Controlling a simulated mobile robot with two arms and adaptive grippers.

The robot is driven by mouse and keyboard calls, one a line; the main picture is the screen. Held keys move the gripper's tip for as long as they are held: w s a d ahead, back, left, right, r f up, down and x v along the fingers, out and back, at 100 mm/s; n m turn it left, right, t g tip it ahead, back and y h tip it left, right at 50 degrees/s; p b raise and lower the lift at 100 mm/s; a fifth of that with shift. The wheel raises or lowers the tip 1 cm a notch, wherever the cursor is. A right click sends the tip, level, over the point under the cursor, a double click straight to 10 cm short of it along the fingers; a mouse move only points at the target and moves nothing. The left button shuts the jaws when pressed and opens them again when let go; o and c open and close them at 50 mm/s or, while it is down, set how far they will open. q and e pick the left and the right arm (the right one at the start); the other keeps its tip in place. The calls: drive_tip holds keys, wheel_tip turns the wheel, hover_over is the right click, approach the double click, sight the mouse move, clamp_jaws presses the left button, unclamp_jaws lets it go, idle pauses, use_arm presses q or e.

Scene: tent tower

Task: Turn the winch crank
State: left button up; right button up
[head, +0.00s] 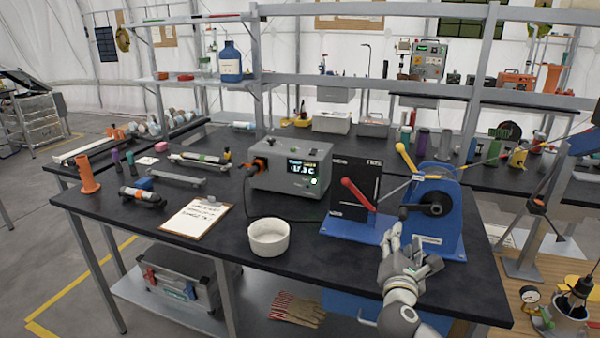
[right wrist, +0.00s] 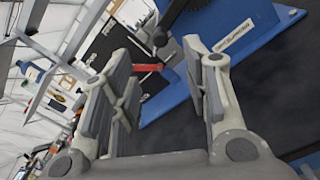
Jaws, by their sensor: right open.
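The blue winch (head: 448,222) stands on a blue base at the right part of the bench. Its black crank (head: 432,208) is on the front face, with a handle toward the left. In the right wrist view the blue base (right wrist: 240,27) fills the upper right, and a black knob (right wrist: 160,37) shows beyond the fingers. My right gripper (head: 391,238) is open and empty, just in front of and below the crank, apart from it. It also shows in the right wrist view (right wrist: 165,95) with a wide gap between its fingers. My left gripper is out of view.
A black panel with a red lever (head: 357,194) stands left of the winch, and a yellow lever (head: 405,157) rises behind it. A white bowl (head: 268,239), a clipboard (head: 197,218) and a grey display box (head: 290,171) are farther left. Bare bench top lies between bowl and gripper.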

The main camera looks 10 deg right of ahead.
sight(403, 218)
idle(0.3)
drive_tip(key=w+d+m, duration=0.2)
drive_tip(key=w+m, duration=0.1)
drive_tip(key=m, duration=0.7)
drive_tip(key=w+d+m, duration=0.2)
drive_tip(key=w+m, duration=0.2)
drive_tip(key=m, duration=0.5)
drive_tip(key=w+d+m+p, duration=0.1)
drive_tip(key=w+d+m, duration=0.1)
drive_tip(key=m, duration=0.8)
drive_tip(key=shift+w+m+g+h, duration=0.3)
drive_tip(key=shift+w, duration=0.4)
clamp_jaws()
